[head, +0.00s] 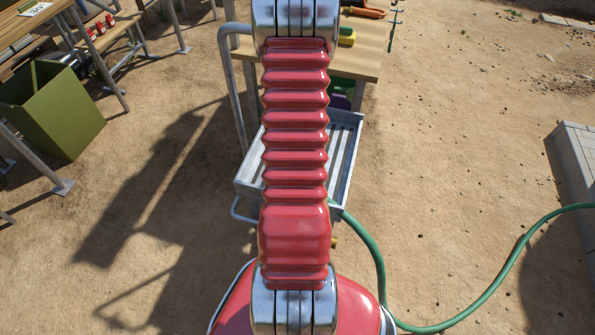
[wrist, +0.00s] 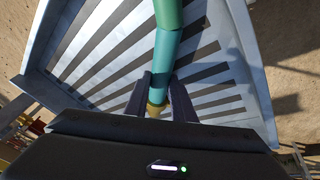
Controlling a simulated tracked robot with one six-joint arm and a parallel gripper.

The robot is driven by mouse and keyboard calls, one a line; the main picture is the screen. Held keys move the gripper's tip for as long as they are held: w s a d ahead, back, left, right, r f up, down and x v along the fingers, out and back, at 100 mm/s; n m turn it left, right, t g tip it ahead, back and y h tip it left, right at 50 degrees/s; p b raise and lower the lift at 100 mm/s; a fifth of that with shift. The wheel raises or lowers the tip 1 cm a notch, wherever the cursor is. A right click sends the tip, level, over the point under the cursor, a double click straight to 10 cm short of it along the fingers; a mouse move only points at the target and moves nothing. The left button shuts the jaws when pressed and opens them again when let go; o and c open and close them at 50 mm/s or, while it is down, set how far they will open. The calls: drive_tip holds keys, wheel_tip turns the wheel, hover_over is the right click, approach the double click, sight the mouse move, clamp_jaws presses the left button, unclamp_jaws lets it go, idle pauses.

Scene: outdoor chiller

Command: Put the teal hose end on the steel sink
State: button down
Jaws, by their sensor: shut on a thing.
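The teal hose end (wrist: 165,60), with a brass-coloured tip (wrist: 155,109), runs between the dark fingers of my gripper (wrist: 161,88) in the wrist view. My gripper is shut on it. Behind them is a pale metal slatted basin (wrist: 242,42), which looks like the steel sink; it also shows in the head view (head: 352,140), partly hidden behind my red arm. The hose end is over the slats; I cannot tell whether it touches them. In the head view my arm hides my gripper and the hose end.
The green hose (head: 377,258) curves from behind my arm across the ground to the right. A wooden table (head: 367,62) with tools stands just beyond the basin. An olive bin (head: 55,115) and benches stand at the left, a concrete block (head: 577,160) at the right. Sandy ground lies between.

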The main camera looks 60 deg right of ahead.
drive_tip(key=c, duration=1.5)
unclamp_jaws()
drive_tip(key=shift+f, duration=0.1)
drive_tip(key=shift+v, duration=3.85)
drive_tip(key=shift+w, duration=0.1)
